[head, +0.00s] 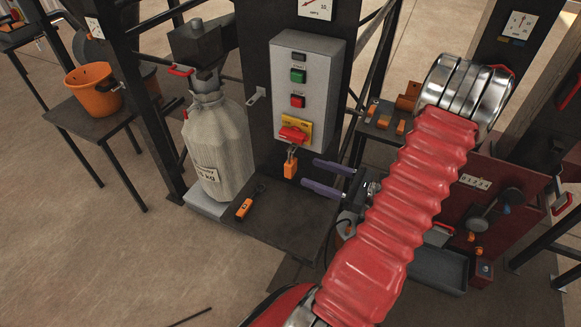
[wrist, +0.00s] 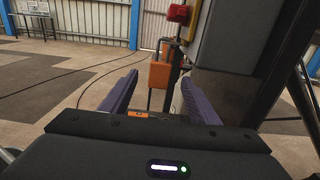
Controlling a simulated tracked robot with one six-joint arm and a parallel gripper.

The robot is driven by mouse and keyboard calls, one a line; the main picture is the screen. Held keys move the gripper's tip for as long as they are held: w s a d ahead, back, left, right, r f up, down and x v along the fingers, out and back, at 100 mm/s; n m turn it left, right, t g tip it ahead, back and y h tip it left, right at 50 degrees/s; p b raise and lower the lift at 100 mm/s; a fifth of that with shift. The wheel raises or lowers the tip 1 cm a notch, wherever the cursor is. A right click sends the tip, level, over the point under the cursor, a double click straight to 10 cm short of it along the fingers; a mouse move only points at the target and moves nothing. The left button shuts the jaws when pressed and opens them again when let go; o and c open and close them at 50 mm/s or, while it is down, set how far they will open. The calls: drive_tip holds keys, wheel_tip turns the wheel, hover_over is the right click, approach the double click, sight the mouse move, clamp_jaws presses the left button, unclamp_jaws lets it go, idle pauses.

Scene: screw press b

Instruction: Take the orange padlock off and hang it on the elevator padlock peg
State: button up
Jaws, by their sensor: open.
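The orange padlock (head: 290,167) hangs by its shackle below the red and yellow switch (head: 293,131) on the grey control box. My gripper (head: 309,172) is open and empty, its two purple fingers pointing left at the padlock from just to its right. In the wrist view the padlock (wrist: 160,74) shows ahead, in the gap between the fingertips (wrist: 159,78). I see no contact; how far the fingertips are from it is hard to tell. I cannot make out for sure which part is the elevator padlock peg. A small pale bracket (head: 257,96) sits left of the box.
A dark shelf (head: 285,222) below the box carries a small orange item (head: 244,208). A pale sack (head: 217,150) stands left of it. An orange bucket (head: 93,90) is on the left table. More orange items (head: 385,122) lie on a right-hand shelf.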

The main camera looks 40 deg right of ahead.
drive_tip(key=x, duration=1.3)
drive_tip(key=shift+w, duration=0.1)
drive_tip(key=shift+c, duration=0.3)
drive_tip(key=shift+f, duration=0.1)
drive_tip(key=c, duration=1.2)
drive_tip(key=o, duration=1.3)
drive_tip(key=shift+w, duration=0.1)
drive_tip(key=shift+c, duration=0.2)
drive_tip(key=shift+d, duration=0.1)
drive_tip(key=v, duration=1.3)
drive_tip(key=shift+s, duration=0.4)
